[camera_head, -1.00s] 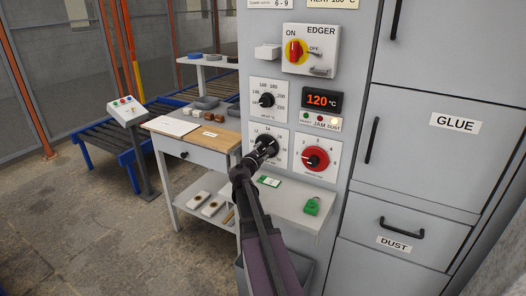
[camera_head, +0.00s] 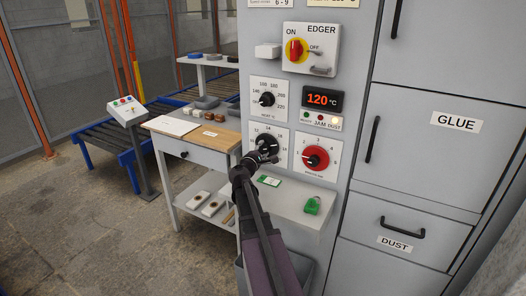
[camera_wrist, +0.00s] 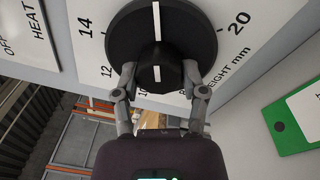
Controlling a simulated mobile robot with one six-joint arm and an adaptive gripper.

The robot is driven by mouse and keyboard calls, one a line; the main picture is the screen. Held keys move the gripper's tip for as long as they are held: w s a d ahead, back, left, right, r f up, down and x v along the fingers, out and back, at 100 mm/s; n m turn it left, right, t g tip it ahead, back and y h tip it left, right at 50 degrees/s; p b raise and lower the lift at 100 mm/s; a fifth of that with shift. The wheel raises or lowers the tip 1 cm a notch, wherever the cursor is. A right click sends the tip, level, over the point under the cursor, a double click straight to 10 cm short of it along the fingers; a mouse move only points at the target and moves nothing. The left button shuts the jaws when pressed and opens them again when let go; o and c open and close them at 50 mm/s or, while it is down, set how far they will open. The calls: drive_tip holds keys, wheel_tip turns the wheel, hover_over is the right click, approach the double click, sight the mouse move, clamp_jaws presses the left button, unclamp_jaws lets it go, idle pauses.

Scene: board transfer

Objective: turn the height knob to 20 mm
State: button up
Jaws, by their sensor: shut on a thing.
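The height knob (camera_wrist: 158,40) is black and round with a raised grip bar and a white pointer line. In the wrist view the line points to the top edge, between the printed 14 and 20; the numbers between them are out of view. My gripper (camera_wrist: 160,80) is shut on the grip bar, one finger on each side. In the head view my gripper (camera_head: 262,155) is at the height dial plate (camera_head: 283,143) and covers part of the knob and its scale.
A red knob (camera_head: 315,158) is close to the right, and the heat knob (camera_head: 267,99) is just above. A wooden-topped table (camera_head: 222,136) stands to the left.

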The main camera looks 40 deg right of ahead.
drive_tip(key=m, duration=0.6)
drive_tip(key=shift+w+r+m+h, duration=0.1)
drive_tip(key=shift+m+h, duration=0.2)
drive_tip(key=shift+m, duration=0.1)
drive_tip(key=m+g, duration=0.1)
drive_tip(key=m, duration=0.6)
drive_tip(key=shift+r, duration=0.1)
drive_tip(key=shift+m, duration=0.3)
drive_tip(key=o, duration=1.1)
drive_tip(key=shift+o, duration=0.2)
drive_tip(key=shift+n, duration=0.5)
